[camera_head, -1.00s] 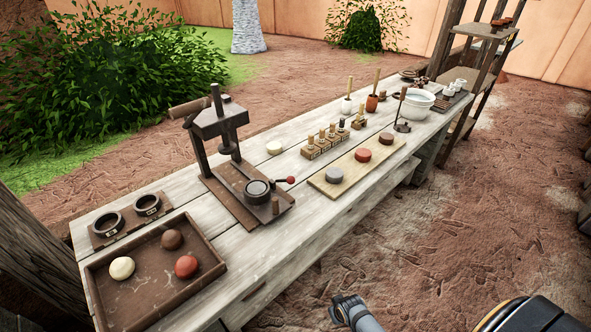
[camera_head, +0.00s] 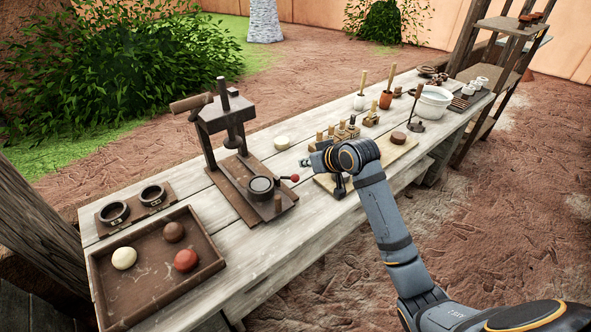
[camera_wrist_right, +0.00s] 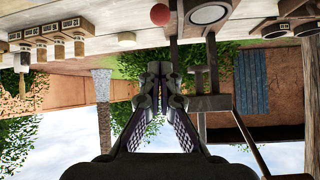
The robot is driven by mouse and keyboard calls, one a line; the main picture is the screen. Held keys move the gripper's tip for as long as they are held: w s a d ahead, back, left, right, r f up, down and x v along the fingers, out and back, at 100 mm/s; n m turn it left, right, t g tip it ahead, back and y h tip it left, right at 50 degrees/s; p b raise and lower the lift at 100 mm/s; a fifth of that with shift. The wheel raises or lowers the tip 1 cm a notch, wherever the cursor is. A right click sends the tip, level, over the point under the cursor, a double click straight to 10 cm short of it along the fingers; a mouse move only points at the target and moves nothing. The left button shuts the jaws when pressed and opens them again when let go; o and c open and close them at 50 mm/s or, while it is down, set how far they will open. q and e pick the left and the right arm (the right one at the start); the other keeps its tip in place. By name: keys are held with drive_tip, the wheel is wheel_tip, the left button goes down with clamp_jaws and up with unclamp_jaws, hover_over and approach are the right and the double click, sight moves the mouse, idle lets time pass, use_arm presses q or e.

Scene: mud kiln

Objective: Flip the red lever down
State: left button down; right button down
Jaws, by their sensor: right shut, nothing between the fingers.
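The red lever (camera_head: 294,178) is a short dark arm with a red ball. It sticks out to the right of the round cup (camera_head: 261,186) on the press base. Its red ball also shows at the top of the right wrist view (camera_wrist_right: 160,14), which is upside down. My right gripper (camera_head: 305,162) is shut and empty, just behind and to the right of the red ball. In the wrist view its fingertips (camera_wrist_right: 158,75) are together and apart from the ball. My left gripper is not in view.
The press frame (camera_head: 223,118) stands upright left of the lever. A tray with clay balls (camera_head: 103,284) lies front left. Small stamps (camera_head: 342,131) stand behind my right gripper, and my arm partly hides a board (camera_head: 398,157). A white bowl (camera_head: 432,103) is farther right.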

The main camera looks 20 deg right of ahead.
drive_tip(key=shift+w+d+r, duration=0.1)
drive_tip(key=shift+w+r, duration=0.35)
drive_tip(key=shift+r, duration=0.25)
drive_tip(key=p, duration=0.1)
hover_over(288, 178)
drive_tip(key=w+d, duration=0.1)
wheel_tip(288, 178, down, 6)
drive_tip(key=s+f, duration=0.1)
drive_tip(key=s+d+f+p, duration=0.1)
drive_tip(key=s, duration=0.1)
drive_tip(key=shift+s, duration=0.15)
drive_tip(key=shift+a+f, duration=0.1)
drive_tip(key=shift+f, duration=0.05)
drive_tip(key=shift+f, duration=0.1)
